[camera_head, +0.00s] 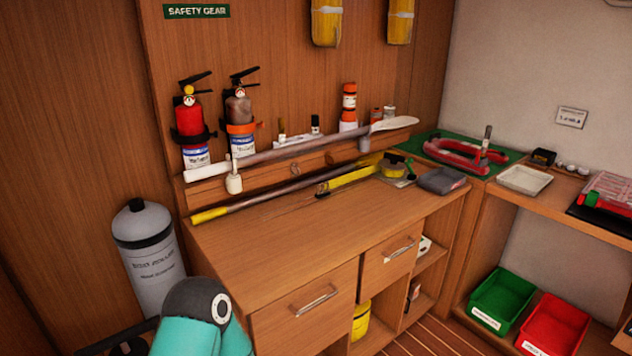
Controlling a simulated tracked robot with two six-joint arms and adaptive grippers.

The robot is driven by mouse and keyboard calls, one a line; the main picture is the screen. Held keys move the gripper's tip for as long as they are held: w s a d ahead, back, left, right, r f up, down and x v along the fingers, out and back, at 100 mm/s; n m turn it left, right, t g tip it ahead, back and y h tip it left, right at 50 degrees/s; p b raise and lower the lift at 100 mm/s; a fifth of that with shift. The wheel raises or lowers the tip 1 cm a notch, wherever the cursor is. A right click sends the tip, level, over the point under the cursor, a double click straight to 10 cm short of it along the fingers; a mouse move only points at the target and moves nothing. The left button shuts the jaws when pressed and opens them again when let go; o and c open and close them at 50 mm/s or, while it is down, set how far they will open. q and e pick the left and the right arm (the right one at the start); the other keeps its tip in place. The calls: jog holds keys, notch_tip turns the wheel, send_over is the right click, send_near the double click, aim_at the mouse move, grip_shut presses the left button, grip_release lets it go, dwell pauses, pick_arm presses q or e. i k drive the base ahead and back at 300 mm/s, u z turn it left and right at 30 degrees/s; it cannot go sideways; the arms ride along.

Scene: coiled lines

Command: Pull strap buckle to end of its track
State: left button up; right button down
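I cannot clearly make out a strap buckle or its track. A yellow strip (350,179) with a dark end lies on the wooden counter (290,232), towards its back; I cannot tell whether it is the strap. A small yellow and black item (393,168) sits at its right end. Part of my teal arm with a dark joint shows at the bottom left. Neither gripper can be made out.
A grey cylinder (150,258) stands left of the counter. Two extinguishers (190,122) (240,120) are held at the back wall. A long pole (270,198) lies along the counter's back. The front counter top is clear. A green bin (503,298) and a red bin (553,325) stand lower right.

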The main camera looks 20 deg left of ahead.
aim_at(324, 184)
jog(key=i, duration=0.85)
jog(key=z, duration=0.05)
